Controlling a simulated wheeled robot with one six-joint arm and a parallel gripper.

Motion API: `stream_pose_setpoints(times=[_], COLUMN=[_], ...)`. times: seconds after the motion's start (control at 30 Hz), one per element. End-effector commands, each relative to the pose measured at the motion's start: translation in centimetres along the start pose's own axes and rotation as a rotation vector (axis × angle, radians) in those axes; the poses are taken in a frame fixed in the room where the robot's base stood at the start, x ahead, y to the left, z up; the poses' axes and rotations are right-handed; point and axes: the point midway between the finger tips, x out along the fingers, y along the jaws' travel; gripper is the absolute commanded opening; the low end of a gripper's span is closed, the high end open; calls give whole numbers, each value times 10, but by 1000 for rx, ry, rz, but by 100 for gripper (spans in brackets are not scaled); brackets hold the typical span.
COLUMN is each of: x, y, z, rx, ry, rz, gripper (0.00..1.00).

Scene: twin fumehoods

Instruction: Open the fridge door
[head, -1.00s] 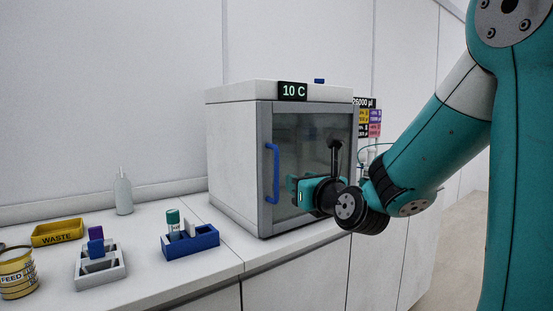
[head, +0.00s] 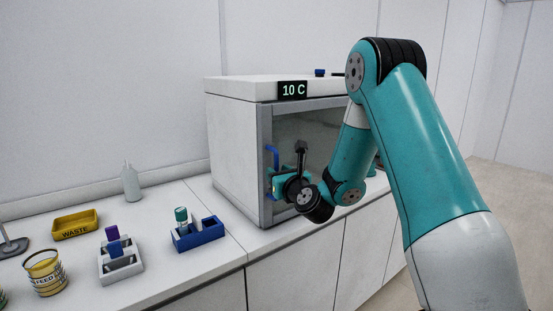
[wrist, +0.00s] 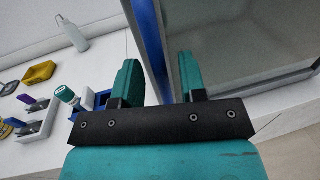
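The fridge (head: 235,150) is a white box with a grey-framed glass door (head: 310,128), which looks shut. Its blue vertical handle (head: 272,155) is on the left side of the door, its lower part partly covered by my gripper (head: 276,183). In the wrist view my gripper (wrist: 159,72) is open, its two teal fingers apart. The blue handle (wrist: 149,45) runs between the fingers in that picture, with gaps to both. I cannot tell how deep it sits between them.
On the counter to the left are a blue rack (head: 197,235), a grey rack (head: 121,268), a yellow waste tray (head: 75,225), a feed can (head: 45,272) and a bottle (head: 131,183). The counter strip before the fridge is mostly clear.

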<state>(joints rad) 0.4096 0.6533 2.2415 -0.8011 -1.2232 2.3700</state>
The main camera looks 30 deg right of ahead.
Motion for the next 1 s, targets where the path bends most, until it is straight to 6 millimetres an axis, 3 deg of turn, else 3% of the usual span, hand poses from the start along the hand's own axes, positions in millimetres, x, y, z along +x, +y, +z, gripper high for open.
stream_pose_setpoints(times=[0.2,0.47,0.5,0.67,1.0], x=[14,15,15,15,16], y=[1,0,0,0,5], z=[1,-1,-1,-1,-2], rx=[0,0,0,0,0], ry=[0,-1,-1,0,0], rz=[1,0,0,0,19], gripper=[39,39,36,0,0])
